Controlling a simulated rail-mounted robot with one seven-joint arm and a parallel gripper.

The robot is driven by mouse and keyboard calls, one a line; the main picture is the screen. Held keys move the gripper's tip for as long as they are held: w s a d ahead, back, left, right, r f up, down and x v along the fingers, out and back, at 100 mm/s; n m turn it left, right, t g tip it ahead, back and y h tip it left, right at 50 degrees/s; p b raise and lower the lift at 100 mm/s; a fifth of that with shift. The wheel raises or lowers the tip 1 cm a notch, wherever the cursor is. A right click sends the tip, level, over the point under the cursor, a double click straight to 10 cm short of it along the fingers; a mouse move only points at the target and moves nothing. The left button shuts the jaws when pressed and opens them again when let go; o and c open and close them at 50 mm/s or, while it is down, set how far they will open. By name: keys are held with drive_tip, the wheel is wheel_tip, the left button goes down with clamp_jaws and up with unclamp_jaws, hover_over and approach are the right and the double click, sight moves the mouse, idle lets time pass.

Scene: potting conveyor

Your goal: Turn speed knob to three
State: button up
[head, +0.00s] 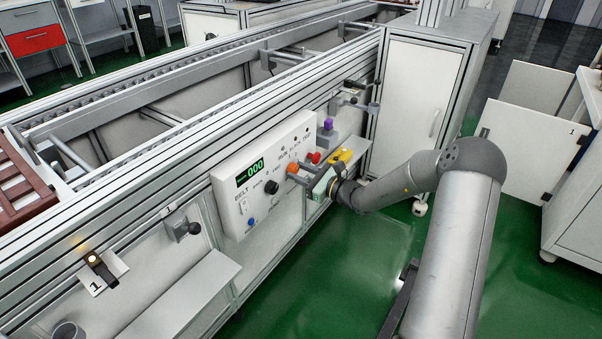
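The white control panel (235,207) is mounted on the side of the conveyor, with a green-lit display (250,171) reading about 000. A black round knob (271,187) sits below and right of the display; its label and pointer are too small to read. My gripper (296,174) is at the panel's right part, to the right of the black knob and apart from it. Its two grey fingers point at the panel and look spread. An orange round part (293,168) shows at the fingertips; I cannot tell whether they touch it.
A red button (314,157) and a yellow part (341,156) are close by my gripper. A purple-topped part (328,125) stands above. A blue button (250,221) is low on the panel. A grey shelf (185,290) projects at lower left.

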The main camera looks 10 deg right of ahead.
drive_tip(key=shift+r+p, duration=0.1)
drive_tip(key=shift+p, duration=0.3)
drive_tip(key=m+p, duration=0.2)
drive_tip(key=shift+r+p, duration=0.15)
drive_tip(key=shift+p, duration=0.2)
drive_tip(key=m+p, duration=0.2)
drive_tip(key=p, duration=0.1)
drive_tip(key=m+p, duration=0.5)
drive_tip(key=shift+f, duration=0.3)
drive_tip(key=o, duration=1)
drive_tip(key=p+v, duration=0.2)
drive_tip(key=v, duration=1.5)
drive_tip(key=shift+d, duration=0.25)
